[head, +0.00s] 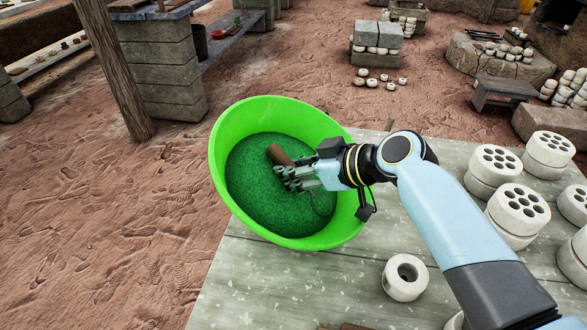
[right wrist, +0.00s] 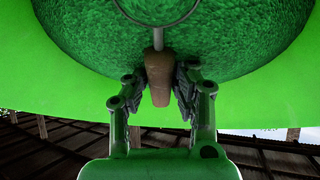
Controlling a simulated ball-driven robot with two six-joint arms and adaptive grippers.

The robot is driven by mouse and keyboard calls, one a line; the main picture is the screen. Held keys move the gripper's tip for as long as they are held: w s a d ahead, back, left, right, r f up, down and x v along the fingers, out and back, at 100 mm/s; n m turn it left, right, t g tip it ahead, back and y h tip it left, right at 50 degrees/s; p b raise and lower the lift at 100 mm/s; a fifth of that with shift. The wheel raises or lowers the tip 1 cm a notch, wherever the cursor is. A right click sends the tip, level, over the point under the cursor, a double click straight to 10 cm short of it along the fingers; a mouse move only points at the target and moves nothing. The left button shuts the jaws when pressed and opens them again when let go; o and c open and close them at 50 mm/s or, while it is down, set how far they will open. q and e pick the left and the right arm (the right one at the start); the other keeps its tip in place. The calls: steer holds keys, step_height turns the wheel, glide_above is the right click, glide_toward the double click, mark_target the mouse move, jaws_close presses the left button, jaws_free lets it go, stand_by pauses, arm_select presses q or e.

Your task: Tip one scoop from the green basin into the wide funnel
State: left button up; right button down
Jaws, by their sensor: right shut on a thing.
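The green basin (head: 228,122) stands at the left end of the table, and green granular material (head: 255,205) fills its lower part. My right gripper (head: 284,176) is inside the basin, low over the material. It is shut on the brown handle of the scoop (head: 279,154). In the right wrist view the handle (right wrist: 158,78) lies between the two fingers of the gripper (right wrist: 160,85). A thin metal rod leads from it to a round rim at the top edge, with green inside; I cannot tell how full it is. The wide funnel and my left gripper are not in view.
The grey table (head: 330,285) carries a pale ring (head: 405,278) near the basin and several pale blocks with holes (head: 497,165) at the right. A wooden post (head: 112,70) stands at the left. Bare ground lies left of the basin.

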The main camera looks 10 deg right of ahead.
mark_target(275, 147)
steer(key=shift+s+f, duration=0.1)
step_height(275, 147, up, 6)
steer(key=p, duration=0.5)
steer(key=shift+r, duration=0.25)
step_height(275, 147, up, 6)
steer(key=p, duration=0.5)
steer(key=shift+p, duration=0.35)
steer(key=shift+r, duration=0.1)
